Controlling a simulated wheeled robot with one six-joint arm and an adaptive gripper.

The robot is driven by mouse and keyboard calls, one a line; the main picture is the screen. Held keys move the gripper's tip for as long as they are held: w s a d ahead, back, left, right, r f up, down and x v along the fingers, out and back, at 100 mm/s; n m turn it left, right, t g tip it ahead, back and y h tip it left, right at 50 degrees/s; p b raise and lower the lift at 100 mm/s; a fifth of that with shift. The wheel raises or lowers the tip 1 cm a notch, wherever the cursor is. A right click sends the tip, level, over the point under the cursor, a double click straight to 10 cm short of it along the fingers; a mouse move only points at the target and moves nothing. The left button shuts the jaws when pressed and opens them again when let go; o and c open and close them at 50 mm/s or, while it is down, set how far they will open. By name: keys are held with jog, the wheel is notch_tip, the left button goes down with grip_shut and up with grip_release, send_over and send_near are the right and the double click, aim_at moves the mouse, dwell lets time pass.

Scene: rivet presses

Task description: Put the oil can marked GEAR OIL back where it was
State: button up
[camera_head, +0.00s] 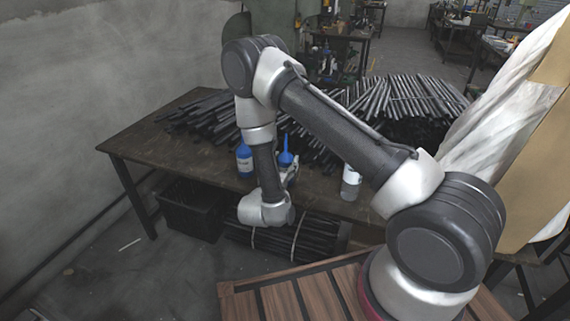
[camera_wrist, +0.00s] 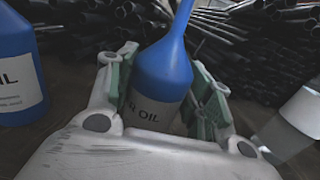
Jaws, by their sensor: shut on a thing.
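A blue oil can (camera_wrist: 165,72) with a long spout stands between the fingers of my gripper (camera_wrist: 163,95) in the wrist view. Its white label shows the end of a word and "OIL"; the rest is hidden. My gripper is shut on this can, with green pads at its sides. In the head view the can (camera_head: 285,158) shows above the table, partly hidden by my arm. Whether it touches the table top (camera_head: 190,150) cannot be told. A second blue container (camera_head: 244,160) stands left of it; in the wrist view it (camera_wrist: 18,70) bears a label ending in "IL".
A white and grey container (camera_head: 350,183) stands to the right of the can, near the table's front edge. Piles of dark rods (camera_head: 400,98) cover the back of the table. A black crate (camera_head: 192,208) and bundled rods (camera_head: 285,238) lie below. The table's left front is clear.

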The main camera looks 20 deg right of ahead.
jog(key=shift+f, duration=0.15)
jog(key=o, duration=1.2)
